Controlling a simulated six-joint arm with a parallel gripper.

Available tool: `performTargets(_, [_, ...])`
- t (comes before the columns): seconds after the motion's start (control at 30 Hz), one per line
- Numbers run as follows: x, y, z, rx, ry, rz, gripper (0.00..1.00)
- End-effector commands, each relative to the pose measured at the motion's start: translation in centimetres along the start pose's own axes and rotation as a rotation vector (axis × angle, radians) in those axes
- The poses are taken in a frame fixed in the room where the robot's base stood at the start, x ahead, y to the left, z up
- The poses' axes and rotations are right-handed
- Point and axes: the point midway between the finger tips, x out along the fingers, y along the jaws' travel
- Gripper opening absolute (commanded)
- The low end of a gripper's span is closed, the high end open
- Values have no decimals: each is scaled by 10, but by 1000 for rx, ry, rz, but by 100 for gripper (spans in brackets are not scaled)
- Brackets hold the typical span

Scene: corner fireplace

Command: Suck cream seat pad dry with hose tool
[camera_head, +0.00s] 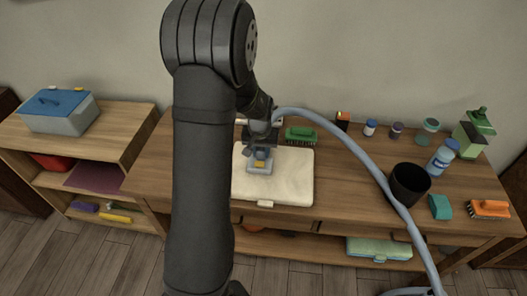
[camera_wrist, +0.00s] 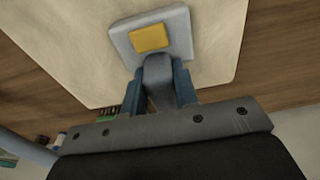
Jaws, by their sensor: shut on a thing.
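The cream seat pad (camera_head: 288,185) lies flat on the wooden table. Its left part is hidden behind my arm in the head view. My gripper (camera_head: 261,150) is shut on the hose tool (camera_head: 259,167), a grey-blue head with a yellow patch, and holds it over the pad's upper left part. In the wrist view my gripper (camera_wrist: 160,92) grips the tool's neck, and the tool's head (camera_wrist: 117,45) is against or just above the pad (camera_wrist: 65,40). I cannot tell whether they touch. The grey-blue hose (camera_head: 350,139) runs from the tool rightward and down past the table's front.
A green brush (camera_head: 301,136) lies just behind the pad. A black cup (camera_head: 409,184), teal sponge (camera_head: 440,207), orange brush (camera_head: 490,209) and several bottles and jars stand right. The hose crosses in front of the cup. Bare tabletop (camera_head: 345,180) lies right of the pad.

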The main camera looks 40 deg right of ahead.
Motion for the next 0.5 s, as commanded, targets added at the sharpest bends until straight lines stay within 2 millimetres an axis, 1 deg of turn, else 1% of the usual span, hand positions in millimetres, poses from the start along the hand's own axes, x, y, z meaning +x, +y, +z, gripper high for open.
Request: performTargets(0.5, [0,-16,0,-1,-1,0,2])
